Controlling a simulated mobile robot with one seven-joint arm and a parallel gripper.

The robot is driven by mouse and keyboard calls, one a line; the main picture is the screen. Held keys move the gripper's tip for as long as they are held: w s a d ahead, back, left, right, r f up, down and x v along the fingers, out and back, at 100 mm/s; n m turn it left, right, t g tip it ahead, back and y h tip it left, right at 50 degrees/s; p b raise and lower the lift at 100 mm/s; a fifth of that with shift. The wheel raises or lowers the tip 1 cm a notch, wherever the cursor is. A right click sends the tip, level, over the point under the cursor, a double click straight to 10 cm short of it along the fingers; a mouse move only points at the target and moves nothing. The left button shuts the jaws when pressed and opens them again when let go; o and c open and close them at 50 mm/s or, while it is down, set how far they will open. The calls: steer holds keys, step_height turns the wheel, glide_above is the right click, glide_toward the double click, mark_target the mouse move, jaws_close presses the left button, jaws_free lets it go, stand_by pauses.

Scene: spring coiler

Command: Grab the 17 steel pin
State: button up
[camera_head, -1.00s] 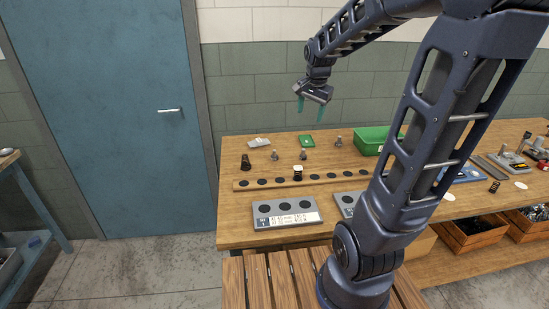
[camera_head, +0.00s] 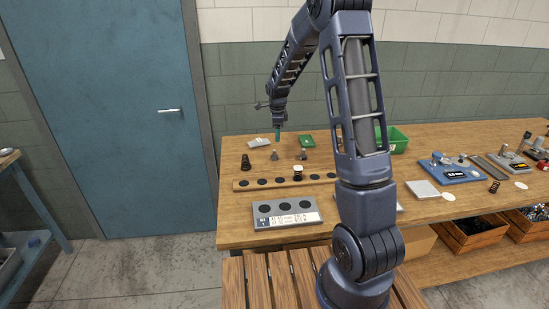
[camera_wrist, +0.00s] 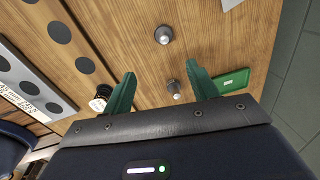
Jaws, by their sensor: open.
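Two short steel pins stand upright on the wooden bench; I cannot read a number on either. One pin (camera_head: 303,155) stands in front of the green card and shows in the wrist view (camera_wrist: 174,88) low in the picture, by the gap between my fingers. The other pin (camera_head: 274,155) stands to its left; the wrist view shows it (camera_wrist: 164,35) beyond my fingertips. My gripper (camera_wrist: 160,69) has its green fingers apart, with nothing held. In the head view my gripper (camera_head: 279,134) hangs above the back of the bench.
A green card (camera_head: 306,139) and a white card (camera_head: 259,142) lie behind the pins. A wooden strip with dark round spots (camera_head: 245,184) runs in front, a white-topped piece (camera_head: 297,172) on it. A grey labelled block (camera_head: 260,222) is nearer. A dark spring (camera_head: 246,162) stands left, a green bin (camera_head: 397,137) right.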

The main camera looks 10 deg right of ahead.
mark_target(275, 156)
steer(key=shift+m, duration=0.5)
steer(key=w+f, duration=0.1)
steer(key=f, duration=0.7)
steer(key=w+f, duration=0.1)
steer(key=f, duration=0.4)
steer(key=shift+w+a+f, duration=0.1)
steer(key=shift+w+a, duration=0.25)
steer(key=shift+a, duration=0.05)
steer(key=shift+c, duration=0.2)
steer(key=c, duration=1.1)
